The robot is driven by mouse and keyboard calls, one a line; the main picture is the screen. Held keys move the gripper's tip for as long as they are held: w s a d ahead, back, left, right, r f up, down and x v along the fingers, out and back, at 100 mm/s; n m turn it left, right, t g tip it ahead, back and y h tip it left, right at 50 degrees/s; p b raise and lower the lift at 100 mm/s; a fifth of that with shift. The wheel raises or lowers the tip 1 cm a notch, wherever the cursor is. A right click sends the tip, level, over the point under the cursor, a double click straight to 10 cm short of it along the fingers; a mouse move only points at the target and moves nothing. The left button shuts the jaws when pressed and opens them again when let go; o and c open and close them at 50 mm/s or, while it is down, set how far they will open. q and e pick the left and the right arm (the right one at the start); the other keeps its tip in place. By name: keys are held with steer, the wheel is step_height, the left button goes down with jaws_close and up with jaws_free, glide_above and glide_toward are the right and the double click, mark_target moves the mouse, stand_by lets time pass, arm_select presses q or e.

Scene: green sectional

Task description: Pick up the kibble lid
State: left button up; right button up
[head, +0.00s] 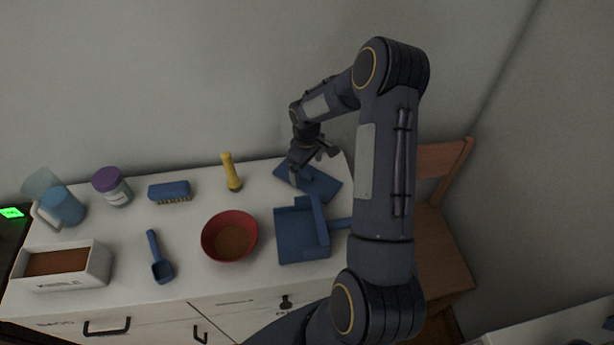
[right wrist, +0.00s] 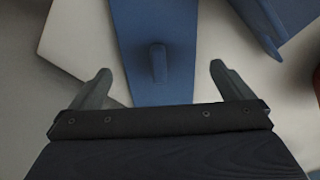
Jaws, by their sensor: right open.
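The kibble lid appears to be the flat blue panel (head: 322,188) at the back right of the white cabinet top. In the right wrist view the blue lid (right wrist: 160,25) has a small raised handle (right wrist: 158,62) in its middle. My right gripper (head: 310,162) is over the lid, pointing down. In the right wrist view its fingers (right wrist: 159,80) are open, one on each side of the handle, with visible gaps; I cannot tell the height. The white kibble box (head: 90,268), open with brown contents, stands at the front left. My left gripper is not in view.
A blue dustpan (head: 290,235) lies just in front of the lid. A red bowl (head: 230,220), yellow flashlight-like object (head: 231,172), blue brush (head: 169,190), blue scoop (head: 160,268), purple-topped jar (head: 112,187) and blue pitcher (head: 64,207) stand leftward. A wooden chair (head: 445,240) is at the right.

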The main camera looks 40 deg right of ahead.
mark_target(307, 173)
step_height(307, 173, down, 3)
steer(key=shift+d+f, duration=0.1)
steer(key=shift+c, duration=0.3)
steer(key=c, duration=0.8)
